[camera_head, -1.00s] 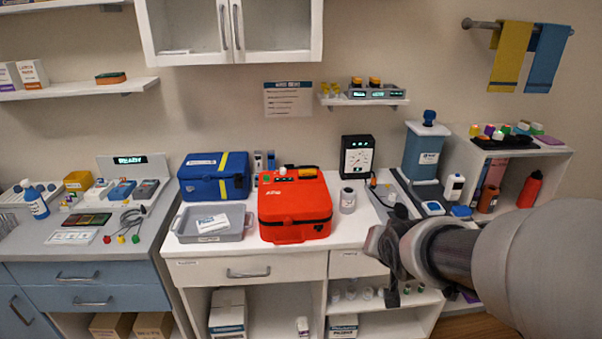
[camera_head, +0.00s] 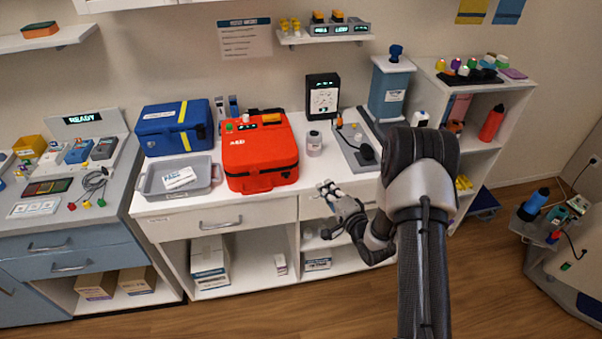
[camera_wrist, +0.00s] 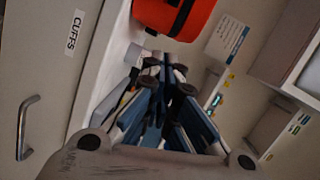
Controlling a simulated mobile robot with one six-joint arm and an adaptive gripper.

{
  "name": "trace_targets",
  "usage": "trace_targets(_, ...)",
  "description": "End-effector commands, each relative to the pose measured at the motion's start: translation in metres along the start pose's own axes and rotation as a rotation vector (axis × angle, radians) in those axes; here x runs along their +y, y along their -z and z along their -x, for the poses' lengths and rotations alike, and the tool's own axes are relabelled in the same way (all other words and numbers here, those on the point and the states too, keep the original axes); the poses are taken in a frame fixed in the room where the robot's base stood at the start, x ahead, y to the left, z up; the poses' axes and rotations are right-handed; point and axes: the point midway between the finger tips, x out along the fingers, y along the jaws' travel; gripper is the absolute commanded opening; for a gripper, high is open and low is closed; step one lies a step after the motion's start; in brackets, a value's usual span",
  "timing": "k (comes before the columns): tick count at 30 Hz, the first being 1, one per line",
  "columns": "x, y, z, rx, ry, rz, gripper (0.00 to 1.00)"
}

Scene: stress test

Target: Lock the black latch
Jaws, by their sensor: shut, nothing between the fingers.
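I cannot pick out a black latch for certain. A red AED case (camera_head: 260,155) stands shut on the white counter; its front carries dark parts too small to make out. A grey board (camera_head: 352,140) with a black part (camera_head: 367,152) lies to the right of it. My gripper (camera_head: 328,190) is shut and empty, in front of the counter edge, right of and below the case, apart from it. In the wrist view my gripper (camera_wrist: 165,75) points toward the counter, with part of the red case (camera_wrist: 172,18) above its tips.
A grey tray (camera_head: 150,185) and a blue case (camera_head: 175,128) stand left of the red case. A clear jar (camera_head: 314,145) and a black gauge (camera_head: 322,97) stand to its right. A white drawer (camera_head: 215,222) is shut below. Wooden floor (camera_head: 290,310) in front is open.

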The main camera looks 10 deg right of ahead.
Motion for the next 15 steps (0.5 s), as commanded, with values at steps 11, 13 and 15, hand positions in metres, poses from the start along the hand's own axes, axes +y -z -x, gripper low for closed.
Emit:
trace_targets(11,0.023,-0.012,0.018,-0.014,0.116,-0.183,0.00)
trace_targets(13,0.023,-0.012,0.018,-0.014,0.117,-0.184,0.00)
trace_targets(15,0.023,-0.012,0.018,-0.014,0.116,-0.183,0.00)
